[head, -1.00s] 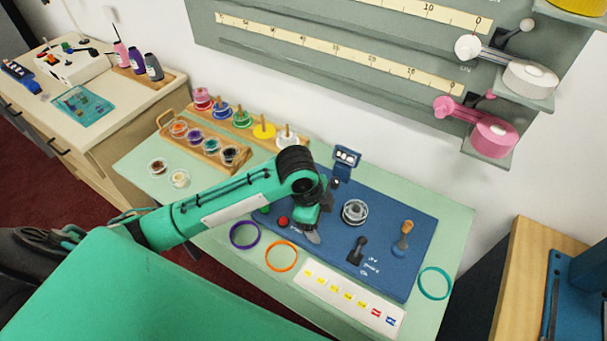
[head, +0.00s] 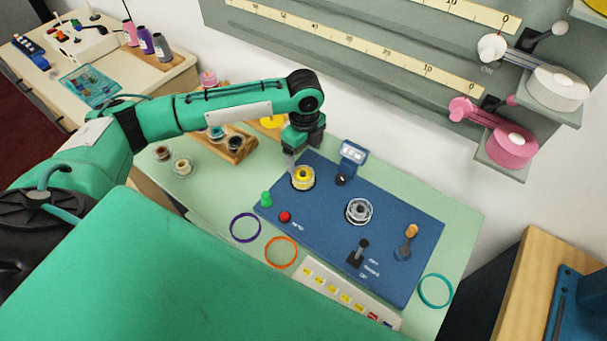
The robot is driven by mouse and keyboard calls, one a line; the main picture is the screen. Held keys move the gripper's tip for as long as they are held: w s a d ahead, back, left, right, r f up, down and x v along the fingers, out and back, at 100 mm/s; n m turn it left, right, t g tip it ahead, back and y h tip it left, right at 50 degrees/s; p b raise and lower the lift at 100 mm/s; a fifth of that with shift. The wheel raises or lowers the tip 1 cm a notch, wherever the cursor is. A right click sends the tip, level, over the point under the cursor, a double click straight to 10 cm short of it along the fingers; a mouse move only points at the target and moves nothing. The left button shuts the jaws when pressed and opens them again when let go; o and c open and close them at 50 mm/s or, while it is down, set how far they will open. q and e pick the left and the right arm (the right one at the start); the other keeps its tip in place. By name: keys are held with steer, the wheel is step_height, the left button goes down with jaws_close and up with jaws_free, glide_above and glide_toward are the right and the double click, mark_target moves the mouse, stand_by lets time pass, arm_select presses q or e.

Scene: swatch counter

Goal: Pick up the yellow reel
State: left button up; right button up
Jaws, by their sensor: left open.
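A yellow reel (head: 303,177) sits on the left part of the blue board, with a pale rim around its base. My left gripper (head: 292,163) is open and points down just behind and left of this reel, close above the board. I cannot tell whether a finger touches the reel. Another yellow item (head: 271,121) shows in the back rack, partly hidden behind my left arm. My right gripper is not in view.
The blue board (head: 325,215) also carries a grey reel (head: 359,211), a red button (head: 285,217), a green knob (head: 266,199), a black lever (head: 359,251) and an orange-topped handle (head: 409,238). Purple (head: 245,228), orange (head: 281,252) and teal (head: 435,291) rings lie around it.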

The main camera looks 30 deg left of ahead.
mark_target(303, 171)
arm_select(q)
step_height(303, 171, down, 3)
steer(key=shift+f, duration=0.1)
steer(key=f+p, duration=0.1)
steer(key=f, duration=0.1)
steer(key=f+p, duration=0.1)
steer(key=f, duration=0.1)
steer(key=shift+a+f, duration=0.2)
steer(key=shift+f, duration=0.45)
steer(key=c, duration=0.9)
steer(key=shift+c, duration=0.8)
steer(key=shift+r, duration=0.1)
